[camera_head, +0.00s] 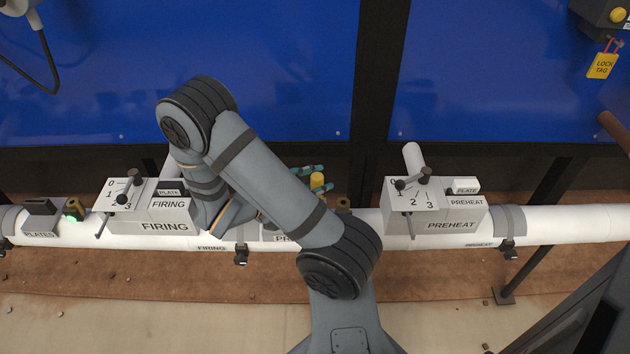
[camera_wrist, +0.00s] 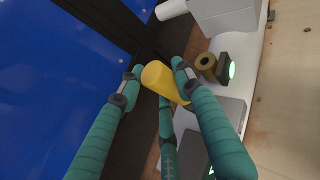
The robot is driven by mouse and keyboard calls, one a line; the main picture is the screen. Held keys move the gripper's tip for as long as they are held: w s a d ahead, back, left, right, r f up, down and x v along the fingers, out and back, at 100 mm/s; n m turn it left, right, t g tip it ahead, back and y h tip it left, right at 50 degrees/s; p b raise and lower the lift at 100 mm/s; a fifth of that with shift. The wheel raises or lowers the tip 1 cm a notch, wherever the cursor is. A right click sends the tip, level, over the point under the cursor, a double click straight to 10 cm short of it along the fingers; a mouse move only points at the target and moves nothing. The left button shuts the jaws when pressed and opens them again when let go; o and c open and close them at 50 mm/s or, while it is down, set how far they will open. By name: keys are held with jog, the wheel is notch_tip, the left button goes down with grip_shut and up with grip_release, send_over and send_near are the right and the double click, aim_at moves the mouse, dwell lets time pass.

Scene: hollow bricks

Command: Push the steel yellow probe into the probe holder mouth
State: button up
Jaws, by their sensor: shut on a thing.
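The yellow probe (camera_wrist: 163,80) is a smooth cylinder between the teal fingers of my gripper (camera_wrist: 156,74) in the wrist view. My gripper is shut on it. In the head view, a small part of the yellow probe (camera_head: 317,181) shows beside the teal fingertips (camera_head: 313,170), and my arm covers the rest of the hand. The probe holder mouth (camera_wrist: 206,63) looks like a brass-coloured ring with a dark hole, right of the probe and apart from it. A brass-coloured piece, likely this holder (camera_head: 343,204), shows just right of my arm in the head view.
A green-lit box (camera_wrist: 228,69) stands beside the holder. A white pipe (camera_head: 560,224) crosses the scene, carrying the FIRING box (camera_head: 165,226) and PREHEAT box (camera_head: 450,226). Blue panels (camera_head: 270,60) and a dark post (camera_head: 378,80) stand behind. Another brass-coloured piece (camera_head: 74,208) is far left.

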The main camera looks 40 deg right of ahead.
jog(key=shift+f+b, duration=0.7)
jog(key=shift+f, duration=0.2)
jog(key=o, duration=1.3)
jog(key=v, duration=1.2)
jog(key=shift+r, duration=0.15)
jog(key=x, duration=1.2)
jog(key=shift+r+p, duration=0.3)
jog(key=shift+p, duration=0.1)
